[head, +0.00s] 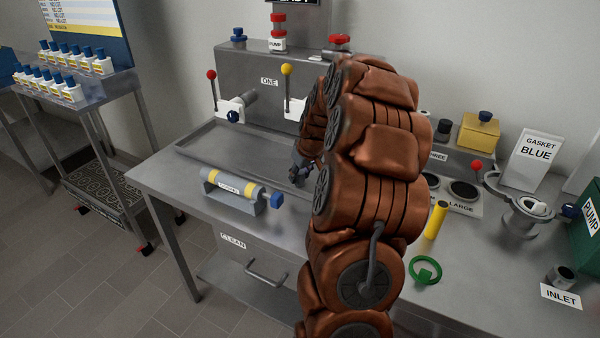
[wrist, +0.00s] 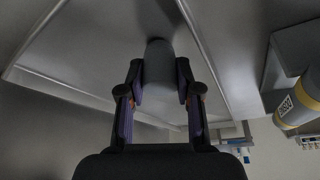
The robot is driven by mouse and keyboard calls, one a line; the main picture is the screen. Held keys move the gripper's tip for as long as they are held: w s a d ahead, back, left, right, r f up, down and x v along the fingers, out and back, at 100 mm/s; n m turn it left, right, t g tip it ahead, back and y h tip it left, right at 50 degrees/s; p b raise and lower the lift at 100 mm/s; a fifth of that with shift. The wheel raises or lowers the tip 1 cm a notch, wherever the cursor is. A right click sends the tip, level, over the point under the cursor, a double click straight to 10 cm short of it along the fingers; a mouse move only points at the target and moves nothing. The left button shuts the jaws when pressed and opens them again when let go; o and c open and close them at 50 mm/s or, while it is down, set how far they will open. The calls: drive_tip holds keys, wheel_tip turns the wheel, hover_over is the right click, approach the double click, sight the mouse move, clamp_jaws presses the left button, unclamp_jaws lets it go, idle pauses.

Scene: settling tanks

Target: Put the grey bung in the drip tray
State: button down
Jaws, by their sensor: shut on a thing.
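The grey bung (wrist: 159,65) is between the two fingers of my gripper (wrist: 159,88) in the wrist view, and the fingers are shut on it. In the head view my gripper (head: 300,174) is partly hidden behind my arm, and I cannot make out the bung there. The drip tray (head: 238,149) is the long, shallow metal tray below the panel at the back of the bench. Its floor and pale rim also show in the wrist view (wrist: 95,55). The bung appears over the tray, but I cannot tell its height or whether it touches.
A grey cylinder with yellow bands (head: 231,187) lies in a cradle in front of the tray. Levers with red (head: 211,75) and yellow (head: 286,69) knobs rise behind. A yellow cylinder (head: 436,220) and a green ring (head: 425,270) are right of my arm.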

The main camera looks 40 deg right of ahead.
drive_tip(key=shift+f, duration=0.15)
drive_tip(key=c, duration=0.8)
unclamp_jaws()
